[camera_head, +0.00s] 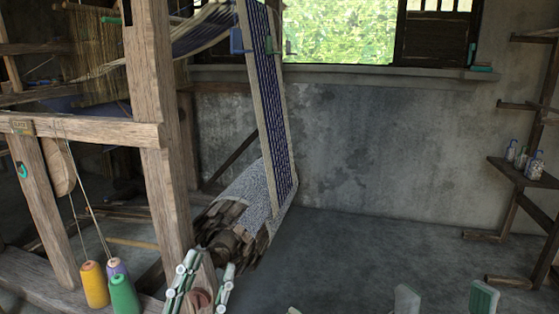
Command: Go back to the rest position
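My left gripper (207,268) shows at the bottom, left of centre, with its green-and-white fingers apart. It is in front of the loom's lower post, and a round brown wooden part shows between the fingers; I see nothing held. Two pale pads of my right gripper (444,297) stand apart at the bottom right edge, with only bare floor visible between them. The rest of the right gripper is out of frame.
The wooden loom (160,120) fills the left side, its patterned cloth (270,110) running down to a roll. Yarn cones (94,284) stand at lower left. A wall shelf (522,173) with small bottles is at right. The middle floor (340,255) is clear.

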